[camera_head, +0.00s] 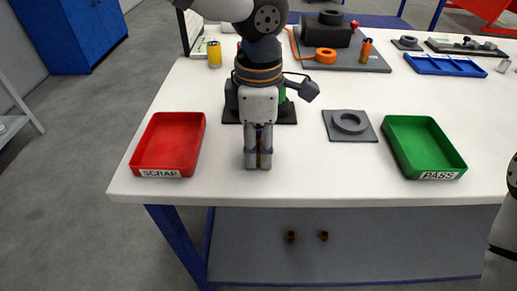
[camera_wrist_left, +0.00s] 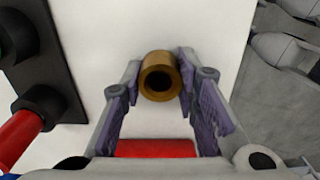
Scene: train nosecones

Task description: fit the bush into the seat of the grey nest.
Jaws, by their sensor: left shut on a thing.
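My left gripper (camera_head: 258,163) hangs fingers down over the front middle of the white table, between the red tray and the grey nest. In the left wrist view its two fingertips are closed on the brass-coloured bush (camera_wrist_left: 159,77), whose open end and dark bore show. The bush is mostly hidden by the fingers in the head view. The grey nest (camera_head: 334,133) is a square plate with a raised ring-shaped seat (camera_head: 350,122), to the right of the gripper and apart from it. The seat looks empty. My right gripper is not in view.
A red SCRAP tray (camera_head: 195,143) stands left and a green PASS tray (camera_head: 395,147) right of the nest. A dark fixture (camera_head: 287,112) stands behind my left gripper, partly hidden.

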